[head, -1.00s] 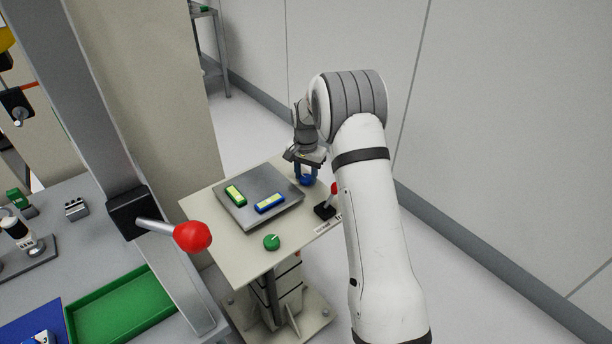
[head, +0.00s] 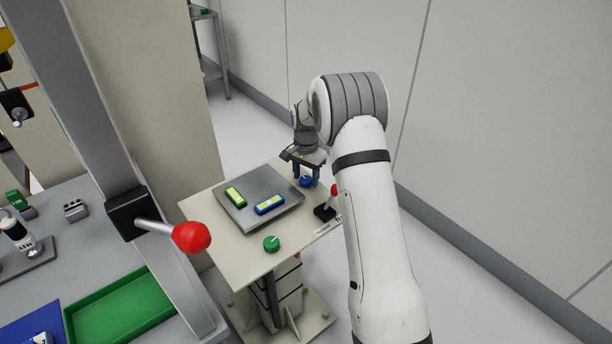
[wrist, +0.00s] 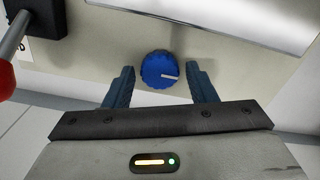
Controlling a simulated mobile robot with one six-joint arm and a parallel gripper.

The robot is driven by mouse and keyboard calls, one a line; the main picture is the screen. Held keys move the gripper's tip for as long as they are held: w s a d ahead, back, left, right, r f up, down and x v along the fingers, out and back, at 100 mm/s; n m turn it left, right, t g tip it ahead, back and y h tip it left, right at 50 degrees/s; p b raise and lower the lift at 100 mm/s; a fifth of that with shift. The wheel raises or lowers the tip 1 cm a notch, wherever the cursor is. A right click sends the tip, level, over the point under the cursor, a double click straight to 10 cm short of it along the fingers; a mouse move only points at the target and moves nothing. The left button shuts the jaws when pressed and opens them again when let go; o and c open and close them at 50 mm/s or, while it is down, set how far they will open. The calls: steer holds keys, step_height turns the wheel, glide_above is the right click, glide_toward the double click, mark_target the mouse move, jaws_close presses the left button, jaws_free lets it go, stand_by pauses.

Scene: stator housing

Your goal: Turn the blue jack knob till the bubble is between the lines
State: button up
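The blue jack knob (head: 306,182) sits on the pale table top, near its right corner in the head view. In the wrist view the blue knob (wrist: 158,66) has a white pointer line aimed to the right. My gripper (wrist: 161,72) has its two blue fingers on either side of the knob, with a narrow gap showing at each side. In the head view my gripper (head: 306,177) stands above and around the knob. A blue-framed level vial (head: 269,205) lies on the grey plate (head: 258,184); its bubble is too small to make out.
A green-framed vial (head: 235,197) is also on the plate. A green knob (head: 271,244) sits at the table's near edge. A small red-tipped lever (head: 325,210) stands close to my arm. A larger red-ball lever (head: 192,237) is at left.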

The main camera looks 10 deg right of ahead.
mark_target(306, 179)
steer(key=shift+o, duration=0.8)
steer(key=shift+r, duration=3.85)
steer(key=shift+r, duration=0.1)
steer(key=s+r+n+t, duration=0.1)
steer(key=s+r+n, duration=0.1)
steer(key=s+r, duration=0.55)
steer(key=s+r+n, duration=0.2)
steer(key=s+r, duration=0.3)
steer(key=s, duration=0.5)
steer(key=s+f+n+t, duration=0.1)
steer(key=s+n, duration=0.4)
steer(key=s, duration=1.5)
steer(key=shift+s+t, duration=0.3)
